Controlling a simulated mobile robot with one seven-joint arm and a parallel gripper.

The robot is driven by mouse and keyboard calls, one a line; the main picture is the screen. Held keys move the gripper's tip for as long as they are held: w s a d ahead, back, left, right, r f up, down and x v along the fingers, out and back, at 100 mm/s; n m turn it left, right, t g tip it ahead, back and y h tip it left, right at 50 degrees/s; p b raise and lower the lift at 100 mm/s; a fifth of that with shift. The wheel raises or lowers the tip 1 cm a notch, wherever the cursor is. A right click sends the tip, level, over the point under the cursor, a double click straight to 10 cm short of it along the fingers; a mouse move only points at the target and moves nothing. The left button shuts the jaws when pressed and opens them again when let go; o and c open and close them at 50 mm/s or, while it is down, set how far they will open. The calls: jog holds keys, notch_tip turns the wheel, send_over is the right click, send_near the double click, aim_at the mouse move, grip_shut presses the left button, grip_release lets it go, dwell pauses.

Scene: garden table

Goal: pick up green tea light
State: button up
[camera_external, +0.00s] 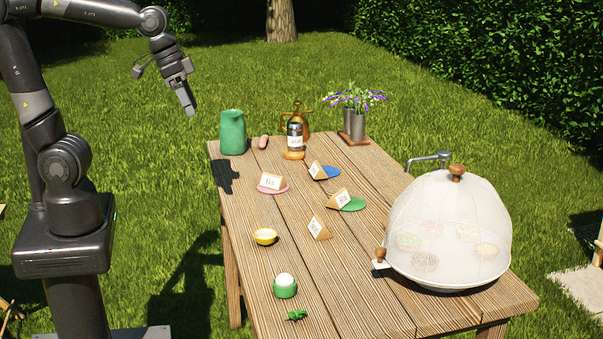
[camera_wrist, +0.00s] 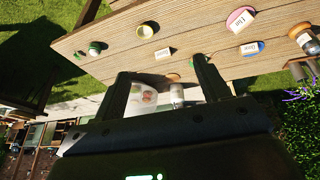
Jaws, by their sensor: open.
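The green tea light (camera_external: 285,286), a small green cup with a white top, stands upright on the wooden table (camera_external: 350,300) near its front left part. In the wrist view it shows small at the upper left (camera_wrist: 95,48). My gripper (camera_external: 188,102) hangs in the air left of the table's far end, well away from the tea light and above table height. In the wrist view my gripper (camera_wrist: 163,84) shows two fingers spread apart with nothing held between them.
A yellow bowl (camera_external: 265,236) stands behind the tea light, and a small green sprig (camera_external: 296,315) lies in front. A mesh food cover (camera_external: 450,232) fills the right side. Card stands, coasters, a green pitcher (camera_external: 232,132), a bottle (camera_external: 295,135) and a flower pot (camera_external: 354,124) stand farther back.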

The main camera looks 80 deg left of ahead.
jog(key=w+d+f+m+g, duration=0.1)
jog(key=w+d+f+g, duration=0.15)
jog(key=w+d, duration=0.65)
jog(key=m+g+y, duration=0.1)
jog(key=m+g, duration=0.1)
jog(key=m, duration=0.1)
send_near(285, 275)
jog(key=f, duration=0.5)
jog(key=shift+w+d+f, duration=0.15)
jog(key=shift+d, duration=0.2)
jog(key=f, duration=0.4)
jog(key=shift+s+a+f, duration=0.25)
jog(key=shift+s+f, duration=0.05)
jog(key=shift+f, duration=0.6)
jog(key=shift+c, duration=0.3)
jog(key=c, duration=1)
